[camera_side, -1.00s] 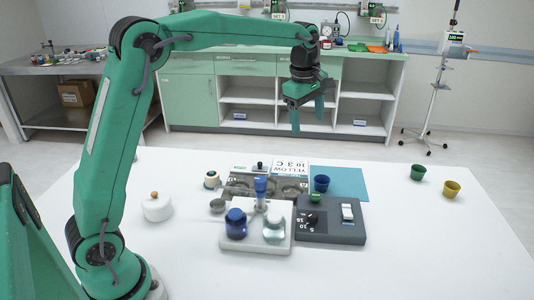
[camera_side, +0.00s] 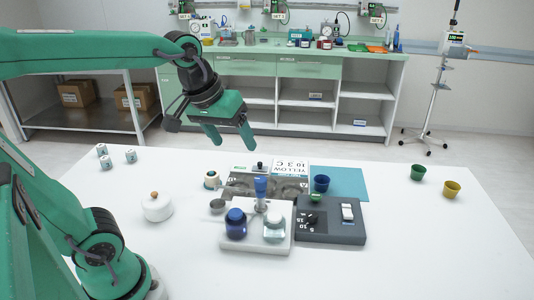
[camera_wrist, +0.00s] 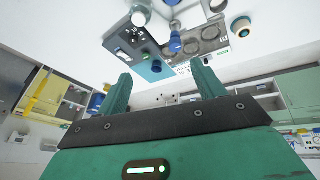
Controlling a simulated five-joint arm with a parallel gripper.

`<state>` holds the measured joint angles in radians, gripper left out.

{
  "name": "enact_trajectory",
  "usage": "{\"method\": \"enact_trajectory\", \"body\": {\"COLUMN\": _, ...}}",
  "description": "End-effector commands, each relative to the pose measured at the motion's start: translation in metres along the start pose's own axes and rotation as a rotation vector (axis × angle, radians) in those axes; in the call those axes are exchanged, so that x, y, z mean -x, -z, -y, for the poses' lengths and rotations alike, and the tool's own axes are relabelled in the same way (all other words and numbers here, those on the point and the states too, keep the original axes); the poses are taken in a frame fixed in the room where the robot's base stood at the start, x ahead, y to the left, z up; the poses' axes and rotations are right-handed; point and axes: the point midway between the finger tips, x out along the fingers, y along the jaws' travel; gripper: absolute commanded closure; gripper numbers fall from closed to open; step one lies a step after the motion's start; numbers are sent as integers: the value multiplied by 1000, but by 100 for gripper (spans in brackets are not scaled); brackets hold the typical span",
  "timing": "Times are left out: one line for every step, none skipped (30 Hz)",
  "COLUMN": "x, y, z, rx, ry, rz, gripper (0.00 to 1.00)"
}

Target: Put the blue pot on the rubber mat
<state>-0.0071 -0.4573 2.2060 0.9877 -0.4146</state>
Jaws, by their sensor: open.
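The blue pot (camera_side: 321,183) is a small dark blue cup, upright, appearing to stand on the left part of a flat teal-blue mat (camera_side: 349,182). The mat's left edge is partly hidden. In the wrist view the mat (camera_wrist: 150,74) shows far off beyond the fingers, with a small blue shape, likely the pot (camera_wrist: 156,66), on it. My gripper (camera_side: 230,138) is open and empty, high above the back of the table, left of the pot and well clear of it. Its two green fingers also show in the wrist view (camera_wrist: 161,72).
A dark grey device (camera_side: 335,236) and a white block (camera_side: 255,244) with a dark blue jar (camera_side: 236,223) stand in front. Green (camera_side: 418,172) and yellow (camera_side: 452,189) pots stand right. A white lidded pot (camera_side: 157,207) is left. The front right table is clear.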

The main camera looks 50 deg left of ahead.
Motion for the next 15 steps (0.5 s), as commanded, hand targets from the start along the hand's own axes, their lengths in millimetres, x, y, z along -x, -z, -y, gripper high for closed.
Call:
{"method": "enact_trajectory", "body": {"x": 1, "y": -12, "z": 5, "rx": -54, "ry": -6, "rz": -13, "gripper": 32}}
{"method": "enact_trajectory", "body": {"x": 1, "y": -19, "z": 8, "rx": -90, "ry": -9, "rz": -20, "gripper": 32}}
{"method": "enact_trajectory", "body": {"x": 0, "y": -27, "z": 11, "rx": -137, "ry": -12, "rz": -29, "gripper": 32}}
{"method": "enact_trajectory", "body": {"x": -1, "y": -33, "z": 14, "rx": -170, "ry": -14, "rz": -35, "gripper": 32}}
{"method": "enact_trajectory", "body": {"x": -1, "y": -39, "z": 16, "rx": -203, "ry": -16, "rz": -43, "gripper": 32}}
{"method": "enact_trajectory", "body": {"x": -2, "y": -46, "z": 19, "rx": -243, "ry": -18, "rz": -52, "gripper": 32}}
{"method": "enact_trajectory", "body": {"x": -4, "y": -51, "z": 21, "rx": -271, "ry": -19, "rz": -57, "gripper": 32}}
{"method": "enact_trajectory", "body": {"x": -5, "y": -56, "z": 23, "rx": -297, "ry": -19, "rz": -61, "gripper": 32}}
{"method": "enact_trajectory", "body": {"x": -6, "y": -61, "z": 25, "rx": -327, "ry": -20, "rz": -68, "gripper": 32}}
{"method": "enact_trajectory", "body": {"x": -7, "y": -64, "z": 27, "rx": -348, "ry": -20, "rz": -71, "gripper": 32}}
{"method": "enact_trajectory", "body": {"x": -8, "y": -67, "z": 28, "rx": -366, "ry": -21, "rz": -76, "gripper": 32}}
{"method": "enact_trajectory", "body": {"x": -9, "y": -70, "z": 29, "rx": -385, "ry": -21, "rz": -79, "gripper": 32}}
{"method": "enact_trajectory", "body": {"x": -10, "y": -72, "z": 30, "rx": -397, "ry": -21, "rz": -81, "gripper": 32}}
{"method": "enact_trajectory", "body": {"x": -10, "y": -73, "z": 30, "rx": -406, "ry": -22, "rz": -84, "gripper": 32}}
{"method": "enact_trajectory", "body": {"x": -10, "y": -75, "z": 31, "rx": -414, "ry": -21, "rz": -85, "gripper": 32}}
